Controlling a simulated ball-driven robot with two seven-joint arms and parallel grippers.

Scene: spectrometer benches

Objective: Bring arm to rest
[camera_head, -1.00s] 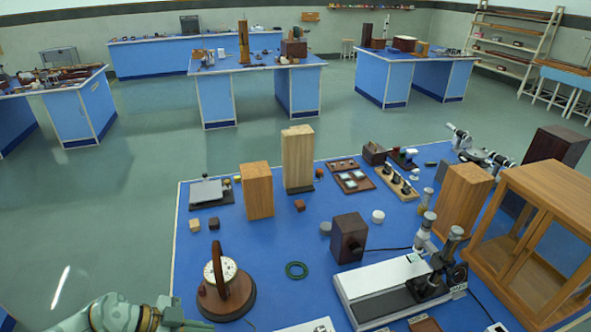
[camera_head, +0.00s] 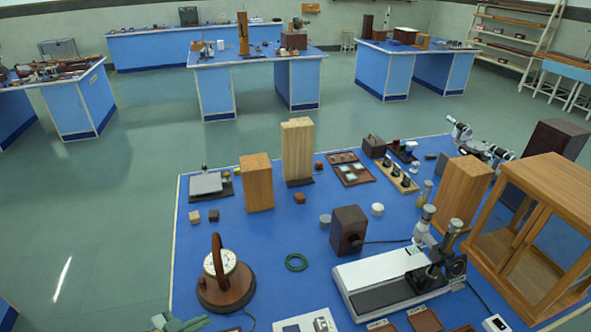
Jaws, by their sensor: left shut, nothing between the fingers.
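My left gripper (camera_head: 181,323) shows only in part at the bottom edge, left of centre. It is a pale green shape, shut with nothing held. It is low in the picture, in front of the round wooden instrument (camera_head: 226,279) with a white dial and a dark upright ring, and apart from it. The rest of my left arm is cut off by the frame. My right gripper is not in view.
Open floor (camera_head: 95,225) lies to the left.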

